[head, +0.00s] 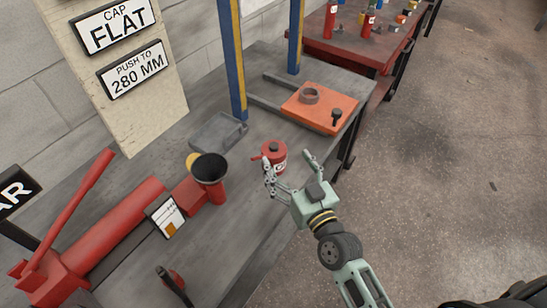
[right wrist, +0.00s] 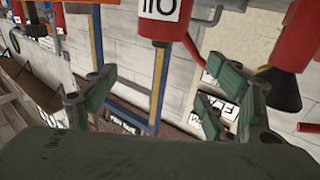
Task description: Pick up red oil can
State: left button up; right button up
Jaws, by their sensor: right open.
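The red oil can (head: 277,159) stands upright on the grey bench, with a dark cap on top and a white label on its side. My right gripper (head: 288,160) is open and empty right beside the can, with one finger overlapping the can's near side in the head view. In the right wrist view the can (right wrist: 165,28) shows at the top edge with part of its label. It lies ahead of the spread fingertips of my right gripper (right wrist: 162,68). I cannot tell whether a finger touches it. My left gripper is not in view.
A black funnel (head: 210,168) on a red holder stands left of the can. A grey tray (head: 216,133) and blue-and-yellow posts (head: 237,60) are behind. An orange board (head: 322,108) carries a ring and a knob. A red press (head: 110,235) fills the left.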

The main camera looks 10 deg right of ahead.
aim_at(279, 166)
notch_tip(279, 166, down, 8)
jog(key=shift+w+d+f+b, duration=0.1)
jog(key=shift+b, duration=1.1)
jog(key=shift+w+r, duration=0.35)
jog(key=shift+w, duration=0.2)
jog(key=shift+x, duration=3.15)
jog(key=shift+a, duration=0.2)
jog(key=shift+c, duration=0.4)
jog(key=c, duration=1.5)
jog(key=shift+r, duration=0.1)
jog(key=shift+c, duration=0.5)
jog(key=shift+r, duration=0.1)
